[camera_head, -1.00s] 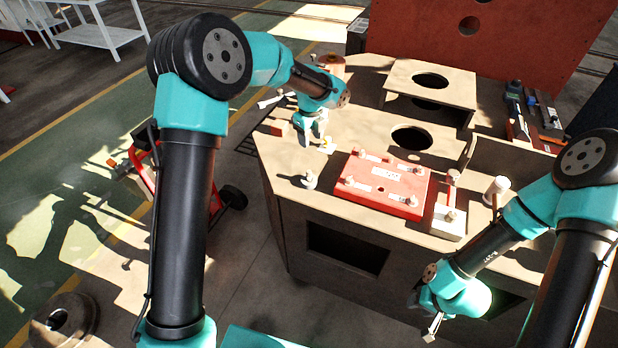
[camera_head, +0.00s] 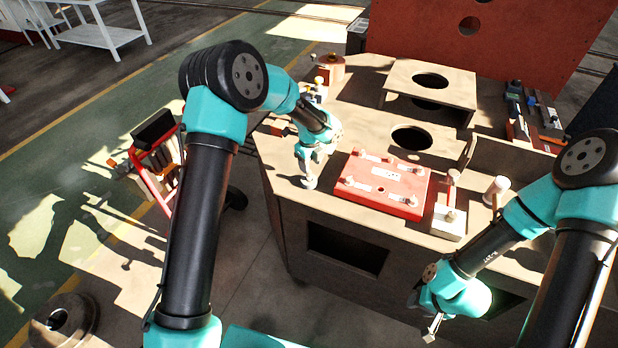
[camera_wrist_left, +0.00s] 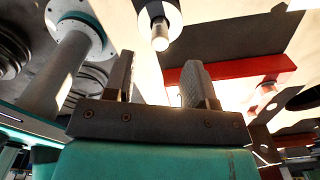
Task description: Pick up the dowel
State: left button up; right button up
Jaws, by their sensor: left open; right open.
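The dowel (camera_head: 309,184), a small pale peg with a wider round base, stands near the front left edge of the workbench. In the left wrist view the dowel (camera_wrist_left: 160,38) lies beyond the fingertips, roughly in line with the gap between them. My left gripper (camera_head: 308,172) is open, close over the dowel and partly hiding it in the head view. Its two fingers also show in the left wrist view (camera_wrist_left: 160,72), with nothing between them. My right gripper (camera_head: 433,326) is open and empty, low in front of the bench at the right.
A white block with a lever (camera_head: 448,221) and a pale cylinder (camera_head: 497,184) stand further right. The workbench (camera_head: 350,128) has bare room behind the red plate.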

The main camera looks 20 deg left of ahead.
aim_at(309, 177)
pick_arm(q)
jog(key=shift+f, duration=0.55)
jog(key=shift+f, duration=0.1)
jog(key=f, duration=0.5)
jog(key=shift+w+a, duration=0.1)
jog(key=shift+a, duration=0.15)
jog(key=shift+c, duration=0.5)
grip_shut()
